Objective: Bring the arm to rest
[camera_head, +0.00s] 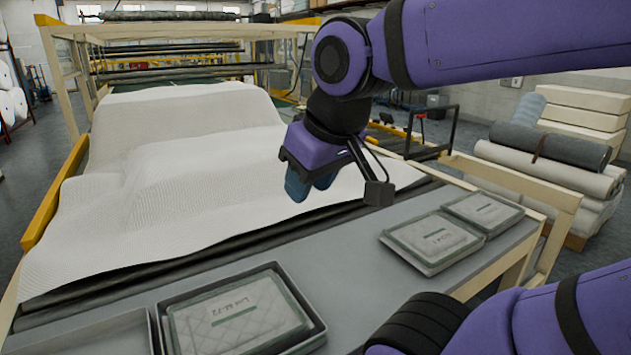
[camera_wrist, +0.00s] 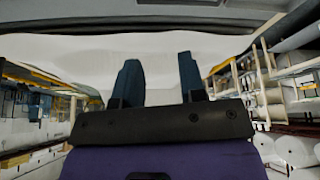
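My purple arm reaches in from the right in the head view. My gripper (camera_head: 308,187) hangs over the right part of the white wadding sheet (camera_head: 150,195), near the grey table's far edge. In the wrist view my gripper (camera_wrist: 158,80) shows two dark blue-green fingers standing apart with nothing between them. The white wadding (camera_wrist: 150,48) lies beyond the fingertips there. Whether the fingers touch the wadding cannot be told.
The grey table (camera_head: 365,280) carries a tray (camera_head: 318,335) holding a labelled quilted pack (camera_head: 238,318). Two more packs (camera_head: 432,242) (camera_head: 482,212) lie to the right. An empty-looking tray (camera_head: 90,335) is at front left. Rolls (camera_head: 545,165) are stacked at right. A yellow-edged frame (camera_head: 50,205) borders the wadding.

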